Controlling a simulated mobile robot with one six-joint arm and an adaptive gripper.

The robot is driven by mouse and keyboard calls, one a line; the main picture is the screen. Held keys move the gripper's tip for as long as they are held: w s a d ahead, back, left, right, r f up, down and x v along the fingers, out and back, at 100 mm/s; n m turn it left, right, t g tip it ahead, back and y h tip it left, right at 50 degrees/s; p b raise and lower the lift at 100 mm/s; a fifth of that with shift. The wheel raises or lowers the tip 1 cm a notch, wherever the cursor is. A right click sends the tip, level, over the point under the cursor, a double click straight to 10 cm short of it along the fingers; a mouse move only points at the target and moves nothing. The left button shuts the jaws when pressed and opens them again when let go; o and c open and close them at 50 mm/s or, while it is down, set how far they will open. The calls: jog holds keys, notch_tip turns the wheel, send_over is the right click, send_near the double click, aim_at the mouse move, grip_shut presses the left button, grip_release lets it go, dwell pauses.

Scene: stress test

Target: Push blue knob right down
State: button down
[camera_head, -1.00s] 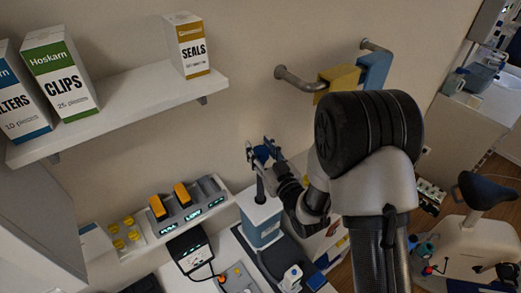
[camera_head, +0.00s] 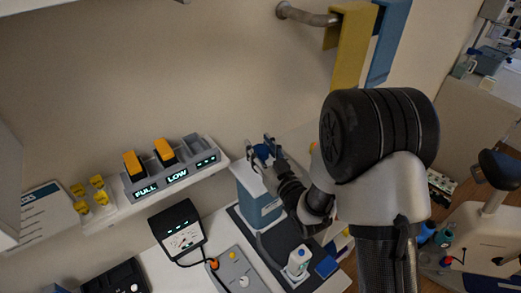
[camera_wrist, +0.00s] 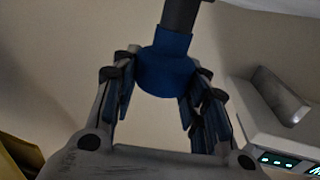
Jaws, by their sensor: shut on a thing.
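A blue knob (camera_head: 262,152) sits on top of a dark stem over a box with a white top and blue front (camera_head: 264,210). In the wrist view the blue knob (camera_wrist: 165,68) is between my fingers, with the dark stem (camera_wrist: 181,15) running from it toward the top edge. My gripper (camera_head: 264,146) is shut on the knob, just above the box's top. It also shows in the wrist view (camera_wrist: 160,92). The stem's lower part is mostly hidden by the gripper in the head view.
Left of the box are a meter (camera_head: 181,238), a grey panel (camera_head: 239,270) with a cable, and a wall shelf holding a grey charger (camera_head: 170,172) with orange items. A white bottle (camera_head: 298,260) stands in front.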

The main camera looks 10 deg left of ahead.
aim_at(261, 157)
jog(key=shift+f+b, duration=0.85)
jog(key=shift+f, duration=0.6)
jog(key=shift+s, duration=0.1)
jog(key=c, duration=1.4)
grip_release()
jog(key=shift+f, duration=0.1)
jog(key=o, duration=0.5)
jog(key=shift+r, duration=0.2)
jog(key=shift+v, duration=3.7)
jog(key=shift+d, duration=0.1)
